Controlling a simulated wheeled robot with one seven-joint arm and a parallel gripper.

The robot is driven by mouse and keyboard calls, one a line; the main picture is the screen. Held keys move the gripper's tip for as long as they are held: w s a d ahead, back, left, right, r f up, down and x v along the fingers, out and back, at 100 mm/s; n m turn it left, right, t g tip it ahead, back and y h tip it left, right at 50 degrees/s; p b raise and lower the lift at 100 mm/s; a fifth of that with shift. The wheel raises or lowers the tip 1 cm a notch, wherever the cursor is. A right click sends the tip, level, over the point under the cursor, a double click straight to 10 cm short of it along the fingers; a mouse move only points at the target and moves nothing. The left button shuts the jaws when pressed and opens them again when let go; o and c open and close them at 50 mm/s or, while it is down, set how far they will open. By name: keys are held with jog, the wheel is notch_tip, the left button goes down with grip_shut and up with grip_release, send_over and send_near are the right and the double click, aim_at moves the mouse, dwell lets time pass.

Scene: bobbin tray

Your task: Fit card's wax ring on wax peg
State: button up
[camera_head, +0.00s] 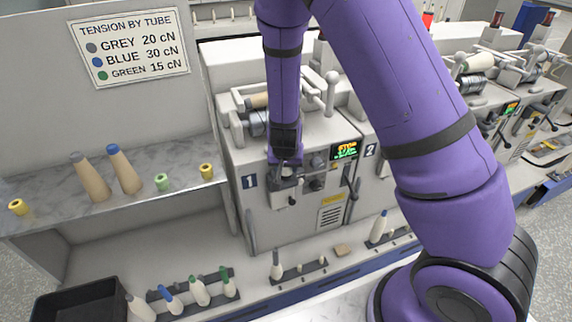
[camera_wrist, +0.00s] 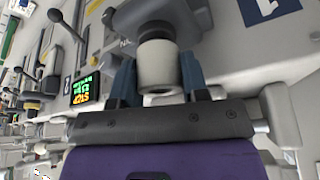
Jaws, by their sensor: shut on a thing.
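My gripper (camera_head: 286,165) is at the front of winding unit 1, just right of its "1" plate. In the wrist view its two dark blue fingers (camera_wrist: 160,80) are shut on a pale off-white ring (camera_wrist: 160,64), one finger on each side. The ring's far end meets a dark grey round fitting (camera_wrist: 156,30) on the unit, which may be the wax peg. I cannot tell whether the ring is around the peg or only against it. The white card (camera_head: 130,45) headed "TENSION BY TUBE" lists grey 20, blue 30 and green 15 cN.
The marble shelf (camera_head: 130,204) at left holds two cones, yellow rings and a green ring. Levers and a lit display (camera_head: 345,150) lie close right of my gripper.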

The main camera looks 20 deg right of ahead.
jog(key=shift+f, duration=0.45)
jog(key=o, duration=0.6)
jog(key=shift+v, duration=5.5)
jog(key=shift+s, duration=0.1)
